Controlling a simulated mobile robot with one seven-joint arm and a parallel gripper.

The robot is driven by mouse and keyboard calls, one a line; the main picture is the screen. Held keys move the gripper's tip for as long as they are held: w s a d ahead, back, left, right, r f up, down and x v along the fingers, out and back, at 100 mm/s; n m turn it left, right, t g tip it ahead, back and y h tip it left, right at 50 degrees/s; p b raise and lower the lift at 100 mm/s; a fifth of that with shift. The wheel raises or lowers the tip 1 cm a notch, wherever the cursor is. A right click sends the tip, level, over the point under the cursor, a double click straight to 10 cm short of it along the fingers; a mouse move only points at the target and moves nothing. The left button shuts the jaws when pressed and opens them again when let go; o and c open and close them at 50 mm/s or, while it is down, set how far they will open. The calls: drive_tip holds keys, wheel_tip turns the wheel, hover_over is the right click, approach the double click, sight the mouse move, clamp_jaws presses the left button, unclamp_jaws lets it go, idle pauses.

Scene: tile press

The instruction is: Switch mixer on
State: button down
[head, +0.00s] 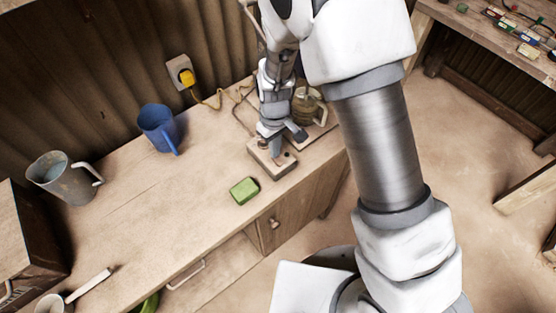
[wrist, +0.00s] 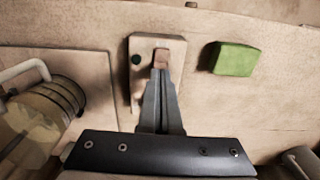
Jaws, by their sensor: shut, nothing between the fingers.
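The mixer (head: 303,107) stands on a board at the right of the bench, partly behind my gripper in the head view. Its jar-like body with a pale handle shows at the left of the wrist view (wrist: 50,110). A small pale switch box (head: 263,172) lies on the bench in front of it. In the wrist view the box (wrist: 139,85) carries a black knob (wrist: 136,59) and a reddish-brown switch piece (wrist: 162,56). My gripper (wrist: 160,72) is shut and empty, its tips at the reddish-brown piece. I cannot tell whether they touch.
A green block (head: 244,190) lies beside the switch box. A blue mug (head: 158,127) and a grey metal jug (head: 62,178) stand farther left. A yellow plug (head: 187,78) sits in the wall socket, its cord running along the bench. The bench middle is clear.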

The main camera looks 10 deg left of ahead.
drive_tip(key=shift+f+b, duration=0.4)
drive_tip(key=shift+f, duration=0.15)
drive_tip(key=shift+r+p, duration=2.3)
drive_tip(key=shift+r, duration=1.2)
